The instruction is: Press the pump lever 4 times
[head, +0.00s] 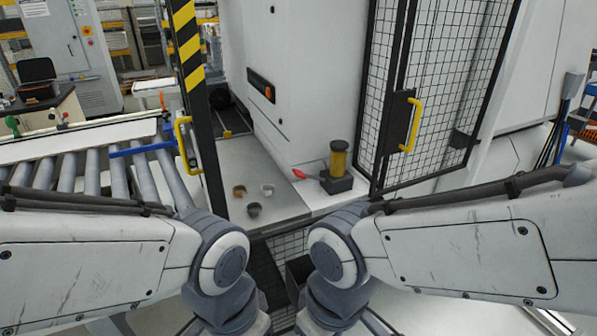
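The pump is a yellow, dark-capped cylinder (338,158) on a dark block (336,182), standing on the machine's light ledge. Its red lever (300,174) sticks out to the left of the block, with its red end tilted slightly upward. Neither arm touches the pump or the lever. My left arm comes in from the left and my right arm from the right. Both bend downward at the bottom centre, in front of the ledge. Both grippers are below the frame, so their state is hidden.
Several small cups (254,209) stand on the grey plate left of the lever. A mesh door with a yellow handle (412,125) is to the right. A striped post (195,80) with another yellow handle (186,145) and a roller conveyor (92,172) are to the left.

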